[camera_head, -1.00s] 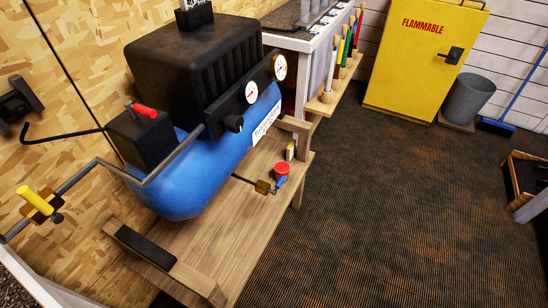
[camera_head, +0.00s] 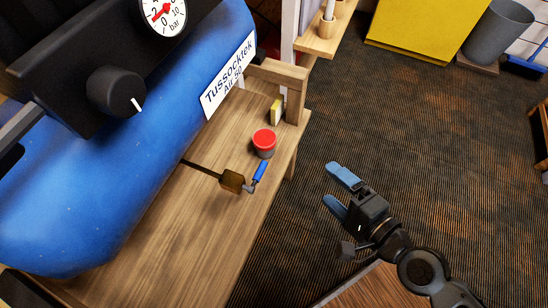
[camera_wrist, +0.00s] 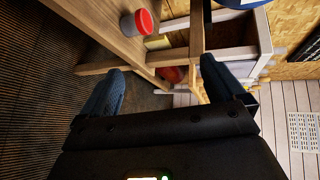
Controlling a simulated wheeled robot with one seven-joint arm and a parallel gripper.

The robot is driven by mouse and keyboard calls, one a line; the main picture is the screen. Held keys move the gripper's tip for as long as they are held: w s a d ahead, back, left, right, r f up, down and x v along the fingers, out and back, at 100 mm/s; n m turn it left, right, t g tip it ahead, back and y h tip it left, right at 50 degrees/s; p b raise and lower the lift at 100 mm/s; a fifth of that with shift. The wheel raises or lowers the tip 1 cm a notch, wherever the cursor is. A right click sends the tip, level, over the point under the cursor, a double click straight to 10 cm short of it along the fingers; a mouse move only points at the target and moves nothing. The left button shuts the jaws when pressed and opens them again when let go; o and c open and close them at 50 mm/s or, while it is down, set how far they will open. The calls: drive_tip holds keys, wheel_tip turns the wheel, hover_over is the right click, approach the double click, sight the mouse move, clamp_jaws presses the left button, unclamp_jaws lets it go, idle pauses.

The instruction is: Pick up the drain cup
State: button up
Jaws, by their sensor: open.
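The drain cup is probably the small grey cup with a red top (camera_head: 264,145) on the wooden bench, near its right edge. It stands upright just beyond a brass drain valve (camera_head: 232,181) with a blue lever (camera_head: 260,173). The cup also shows in the wrist view (camera_wrist: 137,23), at the top, on the bench edge. My gripper (camera_head: 332,183) has blue fingers and is open and empty. It is to the right of the bench, over the dark floor, apart from the cup. In the wrist view the fingers (camera_wrist: 158,70) are spread wide.
A blue compressor tank (camera_head: 130,130) lies along the bench (camera_head: 200,240) on the left. A small yellow block (camera_head: 277,110) and a raised wooden end bar (camera_head: 278,73) stand behind the cup. A grey bin (camera_head: 497,35) and yellow cabinet (camera_head: 415,30) are at the back right.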

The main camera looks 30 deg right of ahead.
drive_tip(key=w+f+m+t+y+b, duration=0.1)
drive_tip(key=w+f+m+y+b, duration=0.1)
drive_tip(key=w+f+m+b, duration=0.7)
drive_tip(key=m+t+y+b, duration=0.1)
drive_tip(key=m+t+b, duration=0.1)
drive_tip(key=m+b, duration=0.3)
approach(258, 136)
drive_tip(key=shift+w+a+f, duration=0.2)
drive_tip(key=shift+w+f, duration=0.1)
drive_tip(key=shift+w, duration=0.1)
drive_tip(key=shift+w+m+y, duration=0.3)
drive_tip(key=shift+w, duration=0.1)
drive_tip(key=x, duration=0.7)
drive_tip(key=shift+w+d+r, duration=0.15)
drive_tip(key=shift+w+r, duration=0.1)
drive_tip(key=shift+r, duration=0.1)
drive_tip(key=c, duration=1)
